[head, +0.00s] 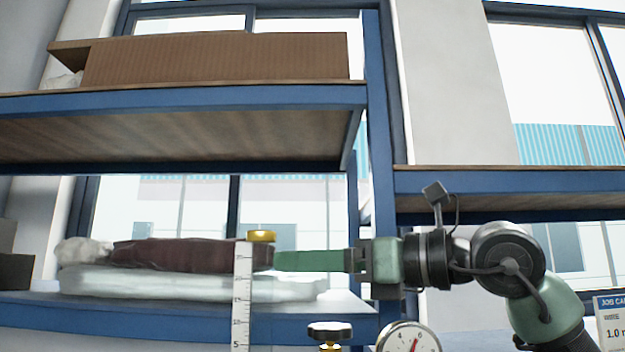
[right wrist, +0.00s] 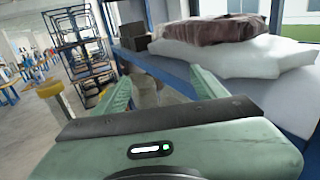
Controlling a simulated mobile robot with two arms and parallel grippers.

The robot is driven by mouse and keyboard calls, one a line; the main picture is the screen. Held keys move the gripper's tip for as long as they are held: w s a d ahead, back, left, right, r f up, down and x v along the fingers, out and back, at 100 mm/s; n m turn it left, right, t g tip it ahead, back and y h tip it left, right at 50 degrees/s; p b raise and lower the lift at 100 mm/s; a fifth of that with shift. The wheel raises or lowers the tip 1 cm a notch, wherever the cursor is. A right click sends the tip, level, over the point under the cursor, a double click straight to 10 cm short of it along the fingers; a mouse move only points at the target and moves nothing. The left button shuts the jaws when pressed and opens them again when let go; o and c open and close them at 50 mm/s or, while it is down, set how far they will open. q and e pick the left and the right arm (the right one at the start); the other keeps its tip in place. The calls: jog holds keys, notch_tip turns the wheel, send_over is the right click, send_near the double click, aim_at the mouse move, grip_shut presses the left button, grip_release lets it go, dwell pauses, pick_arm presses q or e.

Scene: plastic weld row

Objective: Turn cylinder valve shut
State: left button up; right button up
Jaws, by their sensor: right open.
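A black-topped knob with a brass collar (head: 330,331) is at the bottom edge of the head view, below the gripper. I cannot tell which one is the cylinder valve. My right gripper (head: 278,260) points left; its green fingers are spread with nothing between them in the right wrist view (right wrist: 160,88). My left gripper is not in view.
A pressure gauge (head: 408,339) and a white graduated strip (head: 242,300) stand low in front. A blue shelf (head: 180,318) behind holds a dark red bundle (head: 190,254) on white padding (head: 190,283). A blue post (head: 377,150) rises behind the gripper. A job card (head: 611,325) is at lower right.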

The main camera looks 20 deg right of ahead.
notch_tip(320, 180, up, 12)
jog(key=shift+p, duration=0.45)
